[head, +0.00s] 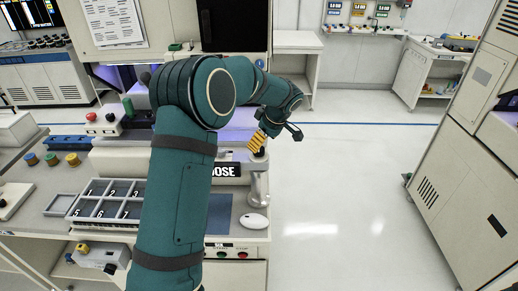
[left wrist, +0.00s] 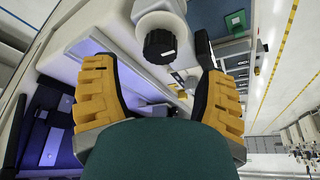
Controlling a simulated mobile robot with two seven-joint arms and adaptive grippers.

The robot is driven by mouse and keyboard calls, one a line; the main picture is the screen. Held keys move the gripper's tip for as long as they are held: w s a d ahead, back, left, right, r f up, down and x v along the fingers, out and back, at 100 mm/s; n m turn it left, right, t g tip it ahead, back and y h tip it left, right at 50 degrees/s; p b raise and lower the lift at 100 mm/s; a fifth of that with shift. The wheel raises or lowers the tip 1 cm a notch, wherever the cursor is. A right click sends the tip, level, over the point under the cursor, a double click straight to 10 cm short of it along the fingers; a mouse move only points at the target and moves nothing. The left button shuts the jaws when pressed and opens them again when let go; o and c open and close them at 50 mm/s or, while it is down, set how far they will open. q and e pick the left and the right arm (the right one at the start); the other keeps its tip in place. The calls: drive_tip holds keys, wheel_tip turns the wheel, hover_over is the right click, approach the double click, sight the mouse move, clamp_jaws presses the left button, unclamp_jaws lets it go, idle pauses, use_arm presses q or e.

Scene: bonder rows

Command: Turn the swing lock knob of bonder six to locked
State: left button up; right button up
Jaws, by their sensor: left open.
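A black ribbed knob (left wrist: 160,46) on a pale round mount (left wrist: 160,12) shows at the top middle of the left wrist view. My left gripper (left wrist: 153,60) is open, with one yellow-padded finger on each side of the knob. There is a visible gap to the knob on both sides, and nothing is held. In the head view my left gripper (head: 261,138) is at the right front side of the bonder (head: 130,163), above a pale post. My arm hides much of the bonder, and I cannot tell the knob's setting. My right gripper is not in view.
A compartment tray (head: 108,224) and several coloured knobs stand on the bench at left. A white oval item (head: 254,221) lies near the bench's right edge. A partly hidden sign (head: 226,170) ends in "OSE". The floor (head: 340,190) to the right is clear, with a tall cabinet (head: 455,180) beyond.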

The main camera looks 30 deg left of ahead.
sight(259, 152)
use_arm(q)
drive_tip(key=shift+x, duration=2.55)
drive_tip(key=c, duration=1.2)
